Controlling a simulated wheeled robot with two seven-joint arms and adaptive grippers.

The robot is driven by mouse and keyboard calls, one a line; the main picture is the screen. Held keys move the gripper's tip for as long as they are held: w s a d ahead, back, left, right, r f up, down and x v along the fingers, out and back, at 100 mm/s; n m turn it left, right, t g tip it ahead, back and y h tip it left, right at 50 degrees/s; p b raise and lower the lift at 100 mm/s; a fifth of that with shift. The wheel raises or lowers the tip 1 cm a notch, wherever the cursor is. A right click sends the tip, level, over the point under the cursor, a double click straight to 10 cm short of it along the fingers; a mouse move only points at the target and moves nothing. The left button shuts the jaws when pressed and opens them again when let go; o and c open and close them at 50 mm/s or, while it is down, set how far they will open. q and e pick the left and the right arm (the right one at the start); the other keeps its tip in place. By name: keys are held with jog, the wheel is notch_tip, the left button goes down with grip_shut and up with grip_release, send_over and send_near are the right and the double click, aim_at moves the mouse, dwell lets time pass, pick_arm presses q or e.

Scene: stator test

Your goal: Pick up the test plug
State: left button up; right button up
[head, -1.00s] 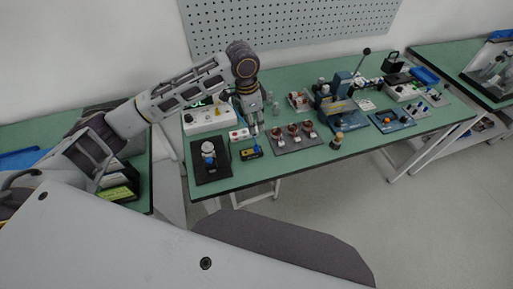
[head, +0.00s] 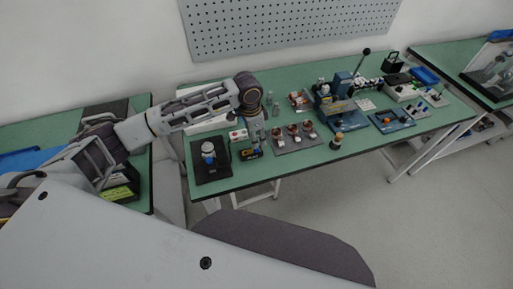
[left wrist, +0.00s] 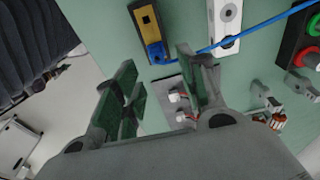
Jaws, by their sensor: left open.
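A small black and yellow block (head: 249,155) lies near the front edge of the green table. In the left wrist view this block (left wrist: 145,20) has a blue plug (left wrist: 156,51) at its near end, with a blue cable running off to the upper right. I take the blue plug to be the test plug; in the head view my gripper mostly hides it. My left gripper (head: 257,141) is just above the block. In the left wrist view its green-padded fingers (left wrist: 156,72) are apart, with the plug seen beyond the gap and nothing between them. My right gripper is out of view.
A black plate with an upright part (head: 212,172) is to the left. A grey tray with several copper stators (head: 295,145) is to the right, and a blue press (head: 342,90) stands beyond it.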

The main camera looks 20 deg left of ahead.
pick_arm(q)
jog(key=shift+f, duration=0.1)
notch_tip(320, 180, down, 4)
jog(key=shift+s, duration=0.15)
jog(key=shift+d+f, duration=0.1)
jog(key=shift+f, duration=0.45)
jog(key=shift+c, duration=0.2)
jog(key=c, duration=0.8)
